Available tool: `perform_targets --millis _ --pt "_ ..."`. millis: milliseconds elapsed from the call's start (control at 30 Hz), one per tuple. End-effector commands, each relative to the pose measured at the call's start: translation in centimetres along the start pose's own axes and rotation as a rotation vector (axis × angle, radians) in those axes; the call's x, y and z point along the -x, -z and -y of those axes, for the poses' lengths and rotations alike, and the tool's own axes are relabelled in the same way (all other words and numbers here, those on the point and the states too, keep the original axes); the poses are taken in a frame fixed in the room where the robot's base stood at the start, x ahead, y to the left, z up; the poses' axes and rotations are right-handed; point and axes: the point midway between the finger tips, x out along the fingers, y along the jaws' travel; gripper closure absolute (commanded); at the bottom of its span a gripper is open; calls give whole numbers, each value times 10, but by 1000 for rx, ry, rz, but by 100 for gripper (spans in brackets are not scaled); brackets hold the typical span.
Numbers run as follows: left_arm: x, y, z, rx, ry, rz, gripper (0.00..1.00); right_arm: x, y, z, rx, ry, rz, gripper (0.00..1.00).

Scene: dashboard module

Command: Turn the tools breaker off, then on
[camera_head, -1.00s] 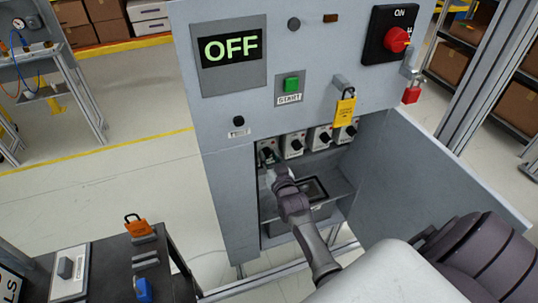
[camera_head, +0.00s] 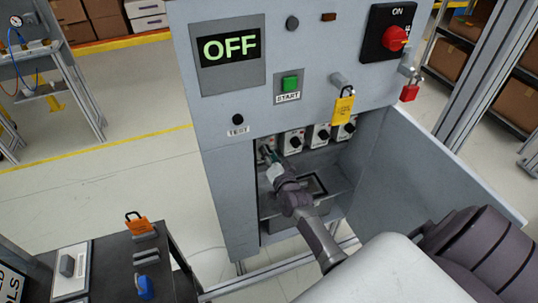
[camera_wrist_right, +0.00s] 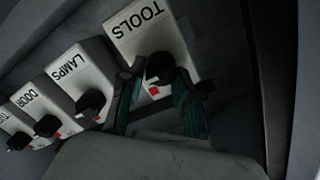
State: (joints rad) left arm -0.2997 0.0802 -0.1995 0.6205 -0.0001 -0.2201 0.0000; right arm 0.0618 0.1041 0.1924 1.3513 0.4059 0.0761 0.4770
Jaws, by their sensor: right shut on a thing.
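The tools breaker (camera_wrist_right: 146,32) is a white box lettered TOOLS, upside down at the top of the right wrist view. Its black knob (camera_wrist_right: 160,66) has a red mark beneath it. My right gripper (camera_wrist_right: 160,104) has its dark green fingers on either side of this knob, shut on it. In the head view the tools breaker (camera_head: 263,146) is the leftmost of a row inside the open cabinet, partly hidden by my right gripper (camera_head: 270,158). The display (camera_head: 229,48) above reads OFF. My left gripper is out of view.
The LAMPS breaker (camera_wrist_right: 78,82) and DOOR breaker (camera_wrist_right: 38,112) sit close beside it. The open cabinet door (camera_head: 450,170) stands to the right of my arm. A yellow tag (camera_head: 344,106) hangs above the row. A dark cart (camera_head: 115,265) stands at the lower left.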

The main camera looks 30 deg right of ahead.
Motion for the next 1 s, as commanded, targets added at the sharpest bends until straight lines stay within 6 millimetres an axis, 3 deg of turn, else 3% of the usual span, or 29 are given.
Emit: perform_targets --millis 467,500,600,1000 --pt "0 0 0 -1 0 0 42 0 0 0 -15 -1 1 100" --pt "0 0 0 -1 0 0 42 0 0 -1 -15 -1 1 61" --pt "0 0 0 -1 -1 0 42 0 0 0 -14 0 1 44" --pt "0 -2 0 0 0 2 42 7 -1 -1 -13 -1 2 42"
